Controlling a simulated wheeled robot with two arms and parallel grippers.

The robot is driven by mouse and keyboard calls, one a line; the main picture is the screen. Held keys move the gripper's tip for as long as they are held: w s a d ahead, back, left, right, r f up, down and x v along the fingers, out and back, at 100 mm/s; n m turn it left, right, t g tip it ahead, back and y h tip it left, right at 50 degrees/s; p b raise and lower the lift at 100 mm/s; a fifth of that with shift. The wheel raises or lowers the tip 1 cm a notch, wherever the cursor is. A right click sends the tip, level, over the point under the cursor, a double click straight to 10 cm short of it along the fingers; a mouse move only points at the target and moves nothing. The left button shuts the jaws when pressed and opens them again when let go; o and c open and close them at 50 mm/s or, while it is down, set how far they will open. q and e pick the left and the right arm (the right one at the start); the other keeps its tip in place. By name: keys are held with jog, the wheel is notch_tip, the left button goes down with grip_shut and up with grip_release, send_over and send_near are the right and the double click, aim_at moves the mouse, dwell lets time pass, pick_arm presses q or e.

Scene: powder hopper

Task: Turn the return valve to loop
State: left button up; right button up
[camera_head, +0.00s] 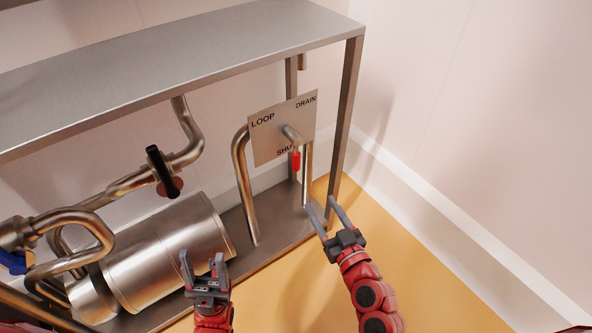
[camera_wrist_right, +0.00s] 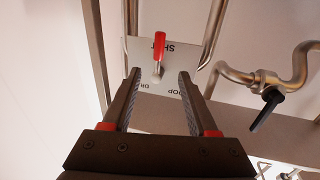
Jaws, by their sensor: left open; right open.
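The return valve plate (camera_head: 268,142) is a grey panel marked LOOP at left, DRAIN at right and SHUT at the bottom. Its lever has a red grip (camera_head: 296,160) that hangs down at the SHUT mark and partly covers that word. In the right wrist view the red grip (camera_wrist_right: 159,44) points up, with the plate upside down. My right gripper (camera_head: 320,205) is open and empty, below and in front of the plate. In its wrist view the lever shows beyond and between the fingertips, apparently untouched. My left gripper (camera_head: 202,262) is open and empty in front of the steel cylinder.
The horizontal steel cylinder (camera_head: 165,250) lies at left on the lower shelf. A black-handled valve (camera_head: 163,170) and a blue handle (camera_head: 12,262) sit on the pipes at left. A frame post (camera_head: 345,120) stands right of the plate. Yellow floor (camera_head: 425,275) is clear at right.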

aim_at(298, 164)
jog(key=b+x, duration=0.1)
jog(key=x, duration=1.6)
jog(key=shift+b, duration=0.4)
grip_shut()
dwell(0.4)
